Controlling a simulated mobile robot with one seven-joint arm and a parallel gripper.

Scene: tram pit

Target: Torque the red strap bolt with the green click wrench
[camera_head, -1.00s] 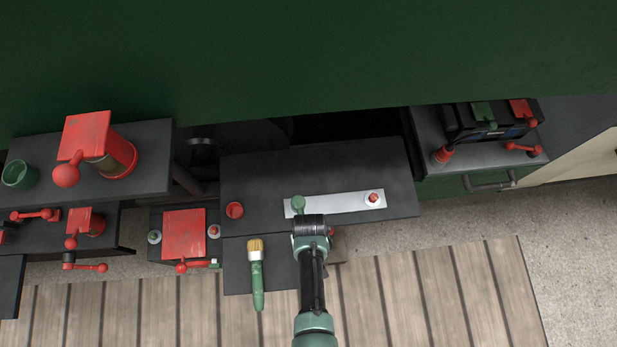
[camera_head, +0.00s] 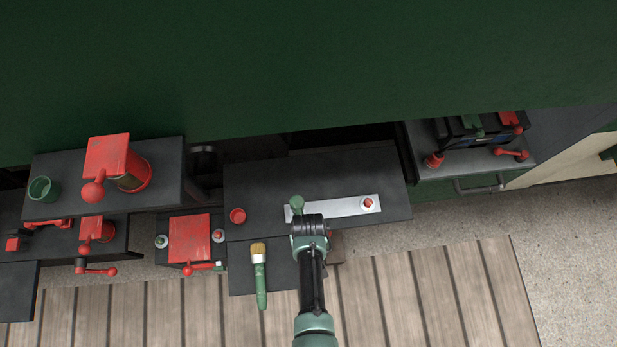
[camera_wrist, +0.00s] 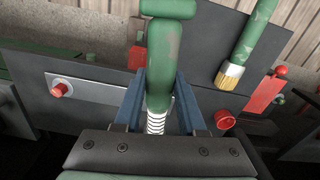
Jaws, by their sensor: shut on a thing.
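The red strap bolt (camera_head: 368,203) stands at the right end of a pale metal strap (camera_head: 340,207) on a dark bench. It also shows at the left in the wrist view (camera_wrist: 62,89). My gripper (camera_wrist: 158,95) is shut on the green click wrench (camera_wrist: 162,60), whose green body and ribbed pale section lie between the blue fingers. In the head view, the green end of the wrench (camera_head: 297,203) shows just beyond my gripper, over the left end of the strap. The wrench is apart from the bolt, which is to its right there. My wrist hides the fingers in the head view.
A green-handled brush (camera_head: 260,275) lies left of my arm. A red cup (camera_head: 238,216) stands on the bench left of the strap. Red clamp-like fixtures (camera_head: 189,238) crowd the left. A dark green wall (camera_head: 300,70) overhangs the bench. The bench around the bolt is clear.

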